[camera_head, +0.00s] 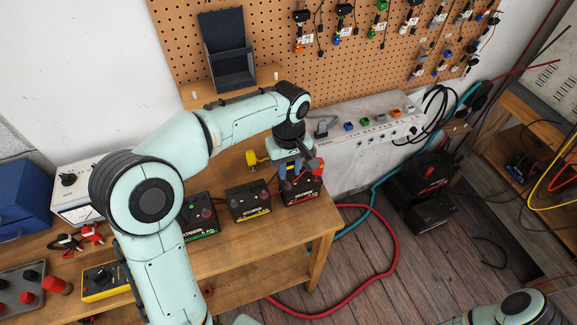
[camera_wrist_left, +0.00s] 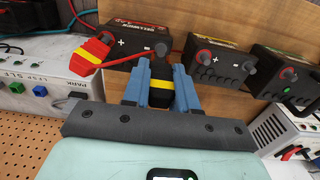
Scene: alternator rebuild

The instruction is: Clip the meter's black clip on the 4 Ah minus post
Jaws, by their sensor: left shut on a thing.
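My left gripper (camera_head: 291,170) is over the right-hand battery on the bench. In the left wrist view its blue fingers (camera_wrist_left: 158,88) are shut on a black clip with a yellow band (camera_wrist_left: 160,85). The clip's nose points at the minus post (camera_wrist_left: 162,49) of the red-labelled battery (camera_wrist_left: 128,33); I cannot tell whether they touch. That battery also shows in the head view (camera_head: 301,192). A red clip with a yellow band (camera_wrist_left: 92,51) sits at its plus side. I cannot read the capacity. A yellow meter-like box (camera_head: 103,281) lies at the bench's left. My right gripper is out of view.
A yellow-labelled battery (camera_head: 247,203) and a green-labelled battery (camera_head: 199,219) stand left of the red-labelled one. A white panel box (camera_head: 365,150) stands behind at right. A red hose (camera_head: 372,280) lies on the floor. The bench's right end (camera_head: 325,222) is bare.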

